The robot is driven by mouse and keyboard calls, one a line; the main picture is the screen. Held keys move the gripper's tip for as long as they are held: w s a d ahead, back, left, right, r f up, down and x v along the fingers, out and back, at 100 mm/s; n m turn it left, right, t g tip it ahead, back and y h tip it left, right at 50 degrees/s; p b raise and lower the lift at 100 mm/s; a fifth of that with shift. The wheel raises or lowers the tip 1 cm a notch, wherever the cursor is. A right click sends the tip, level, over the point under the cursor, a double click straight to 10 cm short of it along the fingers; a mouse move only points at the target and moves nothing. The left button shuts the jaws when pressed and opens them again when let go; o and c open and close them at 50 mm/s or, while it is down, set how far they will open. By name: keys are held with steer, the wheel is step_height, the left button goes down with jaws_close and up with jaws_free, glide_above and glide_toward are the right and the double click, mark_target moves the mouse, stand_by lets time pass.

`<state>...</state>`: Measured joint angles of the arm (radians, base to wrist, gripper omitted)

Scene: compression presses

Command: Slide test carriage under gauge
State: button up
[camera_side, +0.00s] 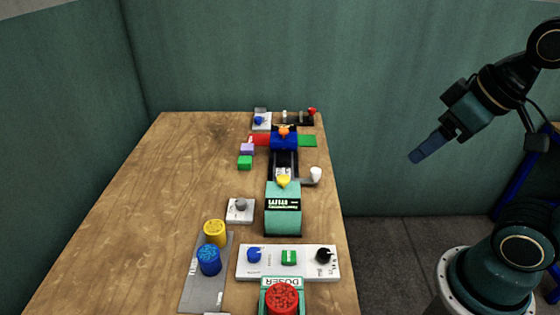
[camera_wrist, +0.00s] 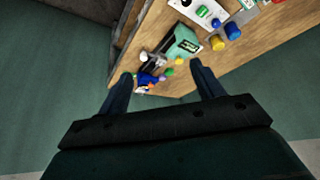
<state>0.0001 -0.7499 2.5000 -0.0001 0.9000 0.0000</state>
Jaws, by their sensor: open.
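A blue block with an orange top (camera_side: 284,141) sits at the far end of a dark rail track (camera_side: 284,163); it looks like the carriage, and it also shows in the wrist view (camera_wrist: 148,79). A green press-like unit with a dark display (camera_side: 283,208), likely the gauge, stands at the near end of the track; it also shows in the wrist view (camera_wrist: 183,45). A yellow pointed part (camera_side: 283,182) is at its track side. My gripper (camera_side: 418,156) is open and empty, raised right of the table, well apart from everything. In the wrist view its fingers (camera_wrist: 162,71) are spread.
Red and green pads flank the blue block. A white knob panel (camera_side: 288,263) and yellow and blue cylinders (camera_side: 209,260) stand nearer. The table's left side (camera_side: 150,210) is clear.

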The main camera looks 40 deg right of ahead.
steer(key=shift+c, duration=0.5)
steer(key=shift+w, duration=0.15)
steer(key=c, duration=0.7)
steer(key=shift+w+d+r, duration=0.15)
steer(key=shift+w+r, duration=0.05)
steer(key=shift+w, duration=0.4)
jaws_close()
steer(key=w+d+f+m+g+h, duration=0.1)
steer(key=w+d+f+m, duration=0.1)
steer(key=w, duration=0.7)
steer(key=w+d+f+m, duration=0.1)
steer(key=w+d+f, duration=0.15)
steer(key=w, duration=0.75)
steer(key=w+d+f+m, duration=0.1)
steer(key=w+d+f, duration=0.2)
steer(key=w+f, duration=0.4)
steer(key=w+d+f+m+g, duration=0.1)
steer(key=w+d+f+m, duration=0.1)
steer(key=w+d+f, duration=0.2)
step_height(320, 180, down, 4)
steer(key=w, duration=0.2)
steer(key=shift+w+d+f+h, duration=0.15)
steer(key=shift+w+d+h, duration=0.05)
steer(key=shift+w+h, duration=0.2)
